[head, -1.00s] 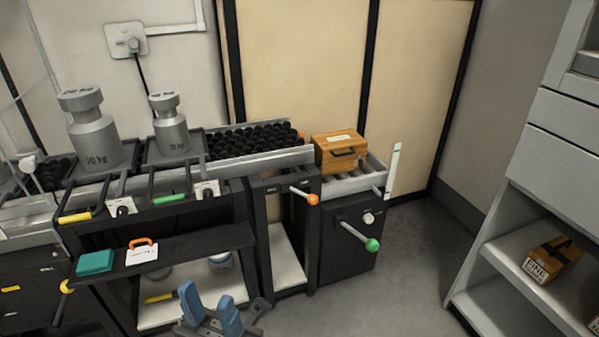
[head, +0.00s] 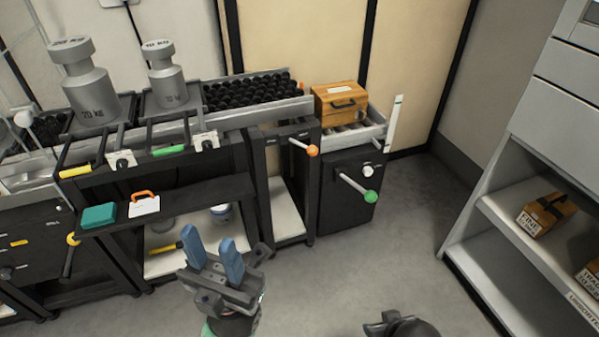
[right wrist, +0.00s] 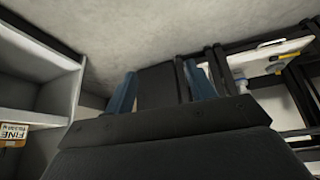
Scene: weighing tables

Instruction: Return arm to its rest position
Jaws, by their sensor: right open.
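My left gripper (head: 212,240) shows at the bottom middle of the head view. Its two blue fingers stand apart with nothing between them, in front of the lower shelf of the weighing table. My right gripper (right wrist: 160,85) shows in the right wrist view, its blue fingers wide apart and no object held. A dark part of my own body shows at the bottom edge of the head view, right of the left gripper.
Two grey weights, a large one (head: 88,88) and a smaller one (head: 167,78), stand on the weighing tables. An orange case (head: 340,103) sits on the roller end. A grey shelf unit (head: 500,215) holds boxes at right. Grey floor (head: 345,265) is clear between.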

